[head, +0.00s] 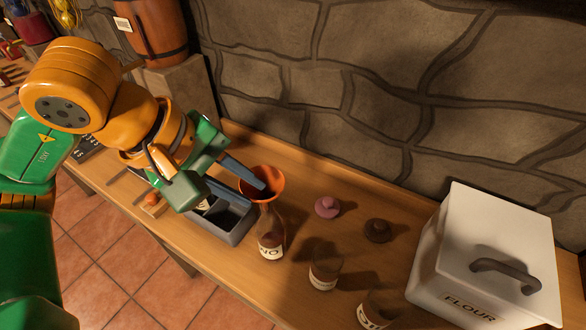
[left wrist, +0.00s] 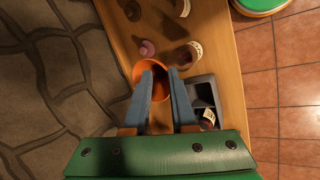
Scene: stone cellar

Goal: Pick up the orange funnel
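The orange funnel (head: 276,180) sits upright, its spout in the neck of a dark bottle (head: 271,236) with a pale label. The bottle stands on the wooden bench. My left gripper (head: 258,195) is open at the funnel's rim. In the left wrist view one finger overlaps the mouth of the funnel (left wrist: 138,71) and the other lies by its right edge, with a gap between the fingers (left wrist: 164,70). I cannot tell whether either finger touches it. My right gripper is not in view.
A grey divided tray (head: 238,237) is just left of the bottle. To the right are a pink lidded knob (head: 327,207), a dark one (head: 377,230), labelled glass jars (head: 323,275) and a white flour box (head: 440,265). A stone wall (head: 380,90) runs behind the bench.

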